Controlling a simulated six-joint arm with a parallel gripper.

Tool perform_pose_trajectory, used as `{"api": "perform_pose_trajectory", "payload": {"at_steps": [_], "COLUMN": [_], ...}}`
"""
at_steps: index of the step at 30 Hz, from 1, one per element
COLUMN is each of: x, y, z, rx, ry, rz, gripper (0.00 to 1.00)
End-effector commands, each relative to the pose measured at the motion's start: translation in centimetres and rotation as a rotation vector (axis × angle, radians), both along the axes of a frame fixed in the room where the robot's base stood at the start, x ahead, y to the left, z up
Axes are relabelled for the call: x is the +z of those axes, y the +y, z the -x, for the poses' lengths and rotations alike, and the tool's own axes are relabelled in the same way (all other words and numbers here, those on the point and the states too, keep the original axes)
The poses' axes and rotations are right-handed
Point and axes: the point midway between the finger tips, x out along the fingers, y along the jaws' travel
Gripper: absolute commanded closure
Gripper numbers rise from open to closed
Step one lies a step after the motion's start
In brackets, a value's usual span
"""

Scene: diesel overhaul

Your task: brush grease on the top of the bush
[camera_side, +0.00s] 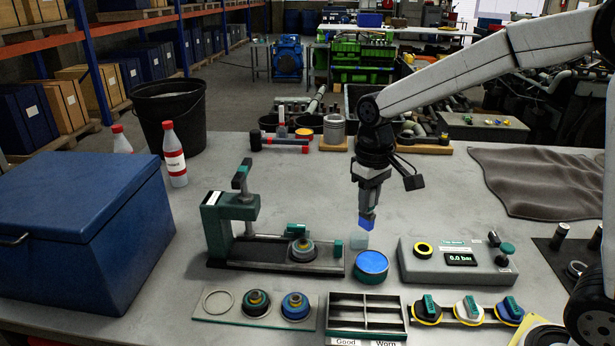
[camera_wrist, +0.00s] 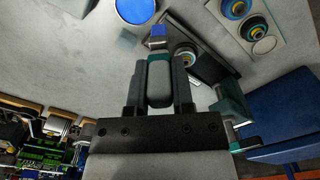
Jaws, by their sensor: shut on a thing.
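My gripper (camera_side: 372,185) points down above the bench and is shut on a brush (camera_wrist: 159,80) with a blue tip (camera_side: 367,222). The tin also shows in the wrist view (camera_wrist: 136,10). A round bush-like part (camera_side: 302,249) with a yellowish ring sits on the bench fixture (camera_side: 250,258), left of the brush; it also shows in the wrist view (camera_wrist: 186,57). The brush tip is apart from it. I cannot tell whether its top carries grease.
A plate with two round parts (camera_side: 262,310) and a Good/Worn tray (camera_side: 365,317) lie in front. A gauge box (camera_side: 458,262) stands to the right. The fixture's upright post (camera_side: 241,195) rises left of the part. A blue chest (camera_side: 85,225) fills the left.

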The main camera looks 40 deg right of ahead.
Motion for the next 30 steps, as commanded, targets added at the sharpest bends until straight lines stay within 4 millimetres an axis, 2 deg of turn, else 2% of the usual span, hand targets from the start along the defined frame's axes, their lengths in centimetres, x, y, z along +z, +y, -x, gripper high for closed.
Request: {"api": "perform_pose_trajectory", "payload": {"at_steps": [14,30], "x": [0.6,0.5], "y": [0.9,3.6], "z": [-4.0,-12.1], "rx": [0.001,0.0], "ry": [0.0,-0.001], "rz": [0.0,0.0], "gripper": [1.0,1.0]}}
